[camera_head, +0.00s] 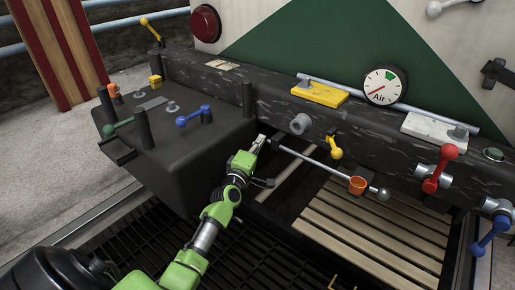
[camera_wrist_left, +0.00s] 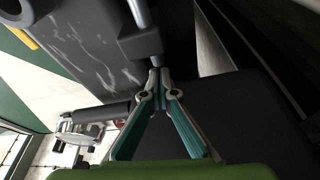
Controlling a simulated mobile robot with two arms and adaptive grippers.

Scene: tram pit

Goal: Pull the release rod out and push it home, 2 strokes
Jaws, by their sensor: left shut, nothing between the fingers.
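A long silver rod (camera_head: 322,166), likely the release rod, juts from a dark collar (camera_head: 276,144) under the beam and ends in a grey ball knob (camera_head: 382,194). An orange ring-shaped piece (camera_head: 357,185) sits around or against it near the knob. My left gripper (camera_head: 260,142) is shut and empty, just left of the collar end, well away from the knob. In the left wrist view its fingertips (camera_wrist_left: 159,76) meet close to a dark block with a silver bar (camera_wrist_left: 139,14); whether they touch cannot be told. My right gripper is out of view.
A dark beam (camera_head: 228,88) runs behind, with a yellow lever (camera_head: 333,148), red lever (camera_head: 440,168) and blue lever (camera_head: 489,236). A dark console (camera_head: 185,170) with posts stands left of my left gripper. Wooden slats (camera_head: 365,240) lie below the rod. An air gauge (camera_head: 384,87) is above.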

